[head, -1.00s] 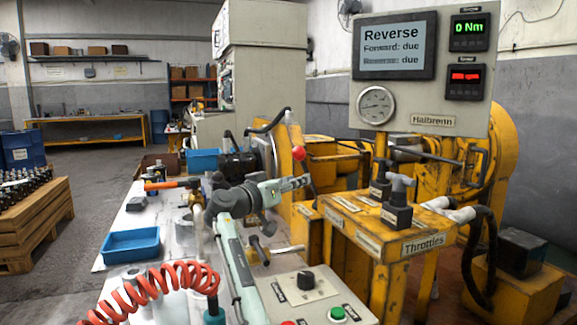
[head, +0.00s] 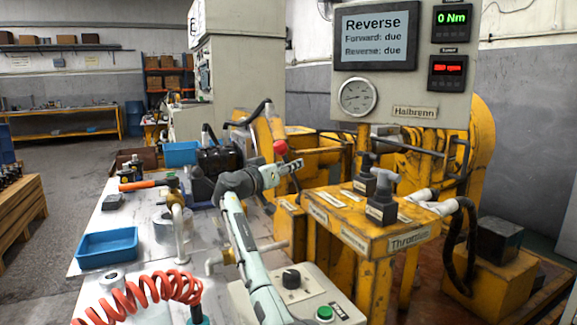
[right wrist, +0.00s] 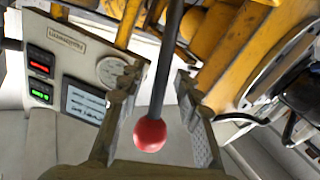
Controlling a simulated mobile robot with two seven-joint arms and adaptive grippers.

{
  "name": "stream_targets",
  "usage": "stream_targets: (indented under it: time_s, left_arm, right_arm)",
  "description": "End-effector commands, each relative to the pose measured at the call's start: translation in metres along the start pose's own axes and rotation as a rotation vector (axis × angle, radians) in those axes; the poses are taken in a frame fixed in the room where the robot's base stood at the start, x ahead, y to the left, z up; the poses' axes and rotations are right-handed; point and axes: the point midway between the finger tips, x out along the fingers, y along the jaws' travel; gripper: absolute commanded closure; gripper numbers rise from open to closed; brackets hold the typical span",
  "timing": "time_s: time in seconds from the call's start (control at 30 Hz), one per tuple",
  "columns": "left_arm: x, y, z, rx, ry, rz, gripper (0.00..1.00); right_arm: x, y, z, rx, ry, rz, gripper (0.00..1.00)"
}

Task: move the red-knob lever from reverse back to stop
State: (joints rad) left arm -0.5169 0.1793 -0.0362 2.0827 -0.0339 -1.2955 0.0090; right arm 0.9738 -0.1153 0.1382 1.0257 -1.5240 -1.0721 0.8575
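The red-knob lever shows its red ball (head: 280,147) beside the yellow machine in the head view, on a dark rod. The display (head: 375,37) reads "Reverse". My right gripper (head: 291,168) is at the lever, just below the ball in the picture. In the right wrist view the red knob (right wrist: 150,134) and its dark rod lie between the two fingers of my right gripper (right wrist: 155,82). The fingers are apart, with gaps visible on both sides of the lever. The lever's lower end is hidden in the head view. My left gripper is not in view.
A control panel (head: 300,298) with a black knob and green button is below. A blue tray (head: 107,247) and a coiled red hose (head: 150,290) are at the left.

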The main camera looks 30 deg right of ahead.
Motion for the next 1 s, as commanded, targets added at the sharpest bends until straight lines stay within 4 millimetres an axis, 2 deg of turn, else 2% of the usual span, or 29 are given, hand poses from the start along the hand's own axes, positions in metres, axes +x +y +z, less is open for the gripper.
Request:
stream_targets:
  time_s: [0.13, 0.4, 0.8, 0.97, 1.0]
  left_arm:
    - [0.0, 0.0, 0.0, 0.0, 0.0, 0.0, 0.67]
    - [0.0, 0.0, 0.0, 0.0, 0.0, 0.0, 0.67]
    - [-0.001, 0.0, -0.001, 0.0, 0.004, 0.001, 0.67]
    - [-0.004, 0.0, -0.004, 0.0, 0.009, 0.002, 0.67]
    - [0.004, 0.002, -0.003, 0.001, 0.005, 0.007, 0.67]
  right_arm:
    - [0.0, 0.0, 0.0, 0.0, 0.0, 0.0, 0.68]
    - [0.0, 0.0, 0.0, -0.001, 0.0, 0.0, 1.0]
    - [0.001, 0.001, 0.0, 0.004, -0.006, 0.0, 1.0]
    - [0.013, 0.01, -0.008, 0.07, -0.106, -0.023, 1.0]
    - [0.018, 0.015, -0.011, 0.1, -0.152, -0.033, 1.0]
